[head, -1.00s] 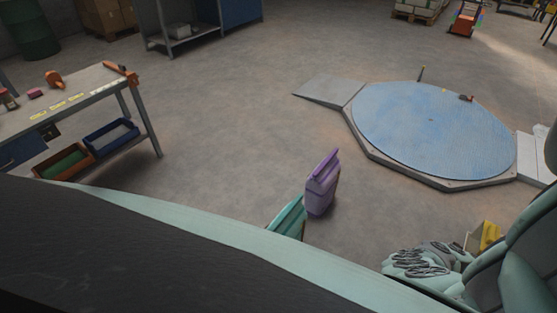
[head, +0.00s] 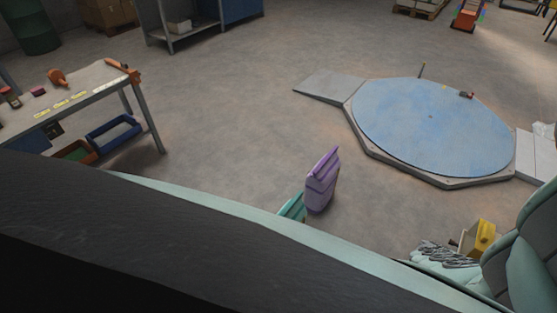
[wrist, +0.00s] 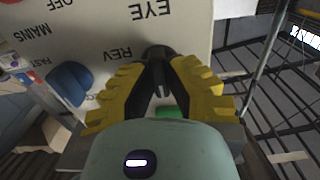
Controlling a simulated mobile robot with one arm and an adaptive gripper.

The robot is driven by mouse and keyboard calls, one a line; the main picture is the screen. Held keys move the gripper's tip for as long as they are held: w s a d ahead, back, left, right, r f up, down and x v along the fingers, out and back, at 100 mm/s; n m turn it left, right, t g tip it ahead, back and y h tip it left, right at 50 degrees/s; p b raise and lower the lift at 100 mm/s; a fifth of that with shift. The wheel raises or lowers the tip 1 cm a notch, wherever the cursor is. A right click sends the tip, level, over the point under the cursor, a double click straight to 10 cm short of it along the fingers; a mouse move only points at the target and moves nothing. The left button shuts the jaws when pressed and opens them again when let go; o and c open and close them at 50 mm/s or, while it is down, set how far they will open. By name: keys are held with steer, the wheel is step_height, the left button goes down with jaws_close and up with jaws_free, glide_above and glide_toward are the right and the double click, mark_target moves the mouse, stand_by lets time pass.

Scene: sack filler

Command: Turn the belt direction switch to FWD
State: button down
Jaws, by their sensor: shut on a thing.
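In the wrist view, a dark switch knob (wrist: 157,52) stands on a pale control panel (wrist: 190,22). The panel's lettering appears upside down; REV is printed just left of the knob and EYE is above it. I cannot see a FWD label. My gripper (wrist: 161,66) has its yellow fingers closed on the knob from both sides, and they hide part of it. The way the knob points is hard to tell. In the head view I cannot make out the switch.
A blue part (wrist: 70,83) and a green part (wrist: 170,113) are close to the fingers. In the head view, a round blue platform (head: 430,125), a purple jug (head: 322,180) and a workbench (head: 75,90) stand on the floor. Open floor lies between them.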

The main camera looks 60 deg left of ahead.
stand_by(0.5)
steer(key=c, duration=1)
jaws_free()
steer(key=shift+o, duration=0.2)
steer(key=v, duration=1.2)
